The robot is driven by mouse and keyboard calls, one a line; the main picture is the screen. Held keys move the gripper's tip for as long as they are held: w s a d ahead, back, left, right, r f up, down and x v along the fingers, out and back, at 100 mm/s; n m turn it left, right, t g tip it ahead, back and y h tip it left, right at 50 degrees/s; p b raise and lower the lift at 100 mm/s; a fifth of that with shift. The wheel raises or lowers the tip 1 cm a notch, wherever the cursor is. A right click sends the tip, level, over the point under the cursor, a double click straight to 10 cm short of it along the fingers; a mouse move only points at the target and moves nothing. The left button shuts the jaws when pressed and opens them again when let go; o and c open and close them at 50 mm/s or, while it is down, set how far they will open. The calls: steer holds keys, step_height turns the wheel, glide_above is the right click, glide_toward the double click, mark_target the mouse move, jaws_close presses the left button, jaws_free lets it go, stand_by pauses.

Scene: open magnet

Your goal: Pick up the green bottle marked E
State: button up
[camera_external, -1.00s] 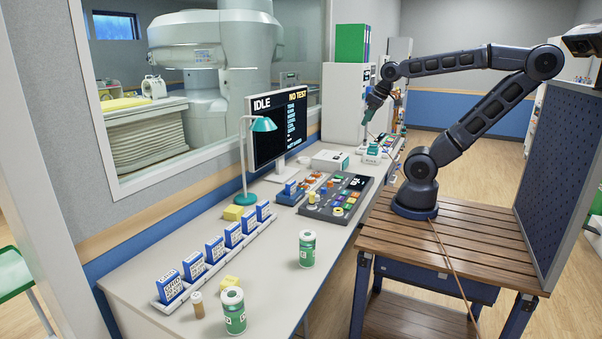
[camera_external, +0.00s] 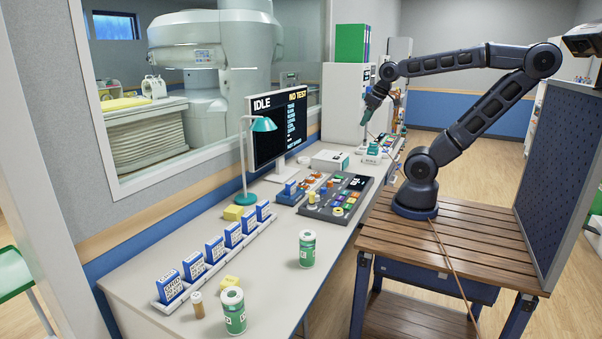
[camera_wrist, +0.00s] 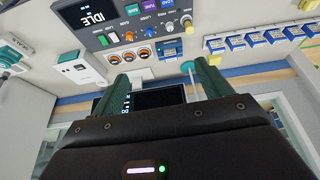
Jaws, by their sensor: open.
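Two white-capped green bottles stand upright on the counter in the external view. One bottle (camera_external: 307,249) is near the counter's right edge, and the other bottle (camera_external: 234,311) is at the near end. Their labels are too small for me to tell which is marked E. My gripper (camera_external: 369,112) is raised over the far part of the counter, well away from both bottles. In the wrist view its two green fingers (camera_wrist: 165,80) are apart with nothing between them. I cannot make out a bottle for certain in the wrist view.
A control panel (camera_external: 339,198), a monitor (camera_external: 279,120) and a teal lamp (camera_external: 263,125) stand between my gripper and the bottles. A rack of blue cards (camera_external: 215,250) runs along the wall side. Yellow blocks (camera_external: 233,213) and a small tan cylinder (camera_external: 198,305) also lie there.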

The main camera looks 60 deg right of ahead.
steer(key=w+a+f+n+g, duration=0.1)
steer(key=w+a+f+n, duration=0.3)
steer(key=w+a, duration=0.5)
steer(key=n+g, duration=0.4)
steer(key=n, duration=0.9)
glide_above(308, 232)
step_height(308, 232, down, 22)
steer(key=shift+w+r, duration=0.1)
step_height(308, 232, down, 6)
steer(key=shift+a+r, duration=0.15)
steer(key=shift+r, duration=0.05)
steer(key=shift+s+a+f, duration=0.15)
steer(key=shift+a+f, duration=0.05)
steer(key=shift+f, duration=1.15)
steer(key=shift+s+a+f, duration=0.1)
steer(key=shift+a+f, duration=0.05)
steer(key=shift+f, duration=1.2)
steer(key=shift+c, duration=0.5)
